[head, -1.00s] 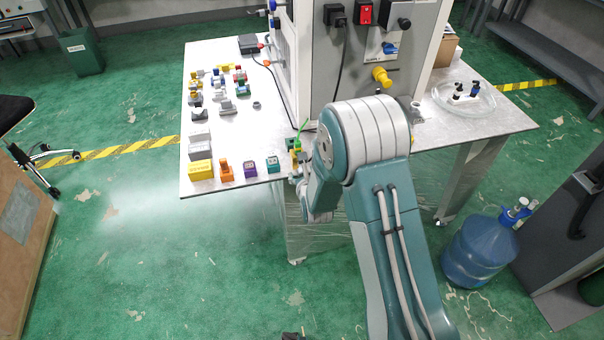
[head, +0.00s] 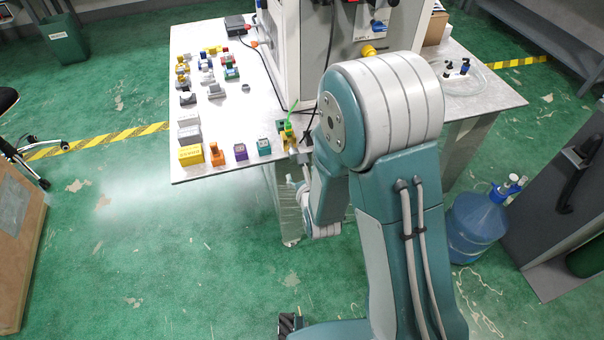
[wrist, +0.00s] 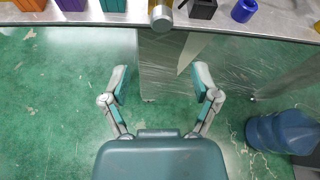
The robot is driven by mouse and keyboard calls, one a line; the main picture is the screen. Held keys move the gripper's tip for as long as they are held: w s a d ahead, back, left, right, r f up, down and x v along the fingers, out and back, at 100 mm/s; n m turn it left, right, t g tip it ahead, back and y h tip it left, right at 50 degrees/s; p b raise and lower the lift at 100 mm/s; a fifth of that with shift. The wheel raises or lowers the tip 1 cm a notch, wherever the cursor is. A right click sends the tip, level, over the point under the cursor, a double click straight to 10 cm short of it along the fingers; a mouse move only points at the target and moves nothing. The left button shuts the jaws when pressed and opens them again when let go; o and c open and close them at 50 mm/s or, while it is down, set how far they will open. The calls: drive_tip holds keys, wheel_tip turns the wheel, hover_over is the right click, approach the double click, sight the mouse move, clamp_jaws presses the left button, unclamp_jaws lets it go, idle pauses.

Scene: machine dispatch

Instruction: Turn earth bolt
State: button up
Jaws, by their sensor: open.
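A brass-coloured part with a round grey end (wrist: 161,16), which looks like the earth bolt, sticks out at the table's front edge at the top of the wrist view. In the head view a green-and-yellow part (head: 286,131) with a green wire stands at the same edge, beside my arm. I cannot tell its bolt apart there. My gripper (wrist: 162,80) is open and empty in the wrist view. Its fingers are spread apart below the brass part in the picture, with a clear gap to it. In the head view my arm largely hides the gripper.
Teal (head: 264,146), purple (head: 240,152), orange (head: 217,155) and yellow (head: 190,155) blocks line the table's front left. A large cabinet (head: 300,50) stands on the table (head: 225,125). A blue water bottle (head: 476,228) stands on the floor at right.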

sight(295, 157)
drive_tip(key=w+f+m+t, duration=0.1)
drive_tip(key=w+m, duration=0.2)
drive_tip(key=m, duration=0.9)
drive_tip(key=w+a+f+m+t+y, duration=0.1)
drive_tip(key=w+m, duration=0.3)
drive_tip(key=m, duration=0.7)
drive_tip(key=w+a+f+m+t+y, duration=0.1)
drive_tip(key=w+f+m+t, duration=0.1)
drive_tip(key=m, duration=1)
drive_tip(key=shift+w+a+m, duration=0.1)
drive_tip(key=shift+w+m, duration=0.2)
drive_tip(key=shift+w, duration=0.4)
clamp_jaws()
